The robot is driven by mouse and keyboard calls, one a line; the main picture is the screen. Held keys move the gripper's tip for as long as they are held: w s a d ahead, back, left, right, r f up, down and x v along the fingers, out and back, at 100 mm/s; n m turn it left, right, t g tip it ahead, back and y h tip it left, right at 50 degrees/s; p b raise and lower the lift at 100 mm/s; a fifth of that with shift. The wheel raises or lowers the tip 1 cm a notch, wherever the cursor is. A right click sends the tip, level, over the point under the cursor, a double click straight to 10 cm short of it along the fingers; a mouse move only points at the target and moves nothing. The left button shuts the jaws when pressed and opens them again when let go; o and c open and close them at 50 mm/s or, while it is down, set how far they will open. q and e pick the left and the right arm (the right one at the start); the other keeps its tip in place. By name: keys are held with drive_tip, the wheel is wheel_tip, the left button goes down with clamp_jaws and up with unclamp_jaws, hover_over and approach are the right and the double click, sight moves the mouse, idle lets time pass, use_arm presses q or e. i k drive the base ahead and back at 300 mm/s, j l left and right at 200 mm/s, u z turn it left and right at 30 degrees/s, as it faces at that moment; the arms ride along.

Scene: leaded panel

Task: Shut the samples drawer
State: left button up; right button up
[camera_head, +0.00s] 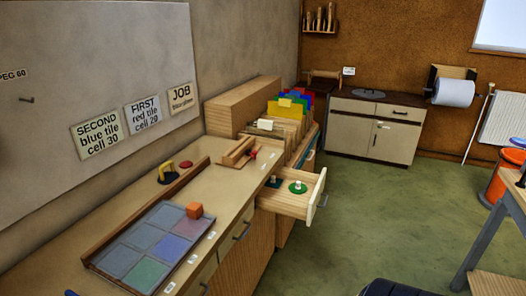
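A light wooden drawer (300,204) stands pulled out from the front of the long bench, in the middle of the camera_head view. I take it to be the samples drawer; I cannot read a label on it. Its front panel (318,195) carries a handle and faces right, over the green floor. Inside lie a green round piece with a pale knob (298,187) and a smaller dark piece with a pale knob (274,181).
Green floor (370,210) is clear right of the drawer. A table (510,185) stands at the right edge.

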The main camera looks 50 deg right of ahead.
sight(286, 187)
drive_tip(key=z, duration=2.1)
drive_tip(key=i+l, duration=0.15)
drive_tip(key=i, duration=0.4)
drive_tip(key=i+l+u, duration=0.15)
drive_tip(key=i, duration=0.4)
